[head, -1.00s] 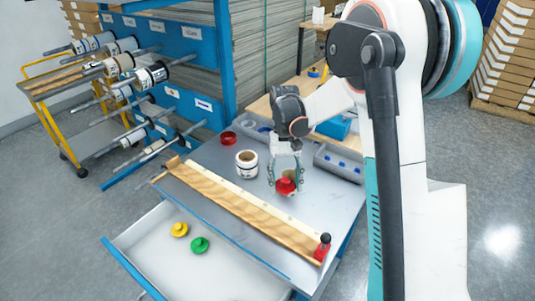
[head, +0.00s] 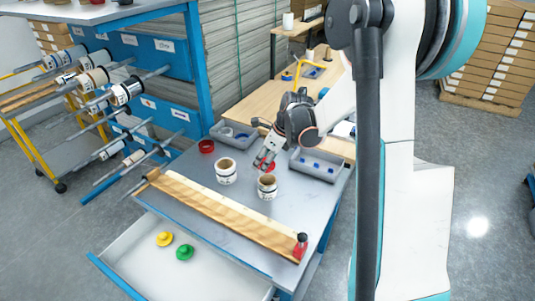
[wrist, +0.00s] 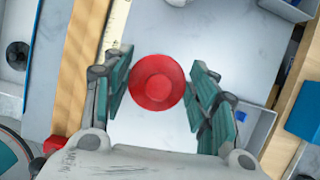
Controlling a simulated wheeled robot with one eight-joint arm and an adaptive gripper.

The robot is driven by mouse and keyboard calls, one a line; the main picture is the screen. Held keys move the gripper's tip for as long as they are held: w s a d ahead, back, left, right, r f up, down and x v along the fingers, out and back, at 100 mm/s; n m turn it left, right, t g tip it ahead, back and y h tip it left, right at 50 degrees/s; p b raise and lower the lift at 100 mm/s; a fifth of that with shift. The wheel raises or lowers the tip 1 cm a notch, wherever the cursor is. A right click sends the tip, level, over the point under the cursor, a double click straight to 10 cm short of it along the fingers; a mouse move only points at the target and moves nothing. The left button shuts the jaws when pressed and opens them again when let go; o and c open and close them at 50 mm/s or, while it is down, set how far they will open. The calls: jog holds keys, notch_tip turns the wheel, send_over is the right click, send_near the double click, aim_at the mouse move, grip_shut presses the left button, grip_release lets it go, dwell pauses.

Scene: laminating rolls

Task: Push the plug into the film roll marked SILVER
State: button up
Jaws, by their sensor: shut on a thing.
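A red round plug (wrist: 157,83) sits between the two fingers of my gripper (wrist: 160,96) in the wrist view, and my gripper is shut on it. In the head view my gripper (head: 265,164) is tilted above the grey table, behind the rolls, with part of the red plug (head: 271,167) showing. Two short white film rolls with brown cores stand upright on the table: a left roll (head: 225,172) and a right roll (head: 267,189). The plug is apart from both rolls' tops as far as I can see. Their print is too small to read, so I cannot tell which says SILVER.
A red ring-like piece (head: 206,146) lies at the table's back left. Grey bins (head: 318,167) stand along the back. A wooden bar (head: 225,213) crosses the front. The open drawer (head: 205,273) holds a yellow plug (head: 164,239) and a green plug (head: 184,252).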

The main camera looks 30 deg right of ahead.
aim_at(268, 176)
jog(key=shift+w+d+r+m+h, duration=0.15)
jog(key=shift+d+m, duration=0.15)
jog(key=shift+m, duration=0.25)
jog(key=shift+w+d+r+m+h, duration=0.15)
jog(key=shift+d+m, duration=0.15)
jog(key=shift+m, duration=0.25)
jog(key=shift+s+f, duration=0.1)
jog(key=shift+f, duration=0.2)
notch_tip(268, 176, down, 7)
jog(key=b, duration=0.4)
jog(key=shift+b, duration=0.35)
jog(key=shift+s+f+b, duration=0.15)
jog(key=shift+f+b, duration=0.25)
jog(key=shift+f, duration=0.15)
jog(key=shift+c, duration=1.3)
jog(key=shift+c, duration=0.3)
jog(key=shift+s, duration=0.1)
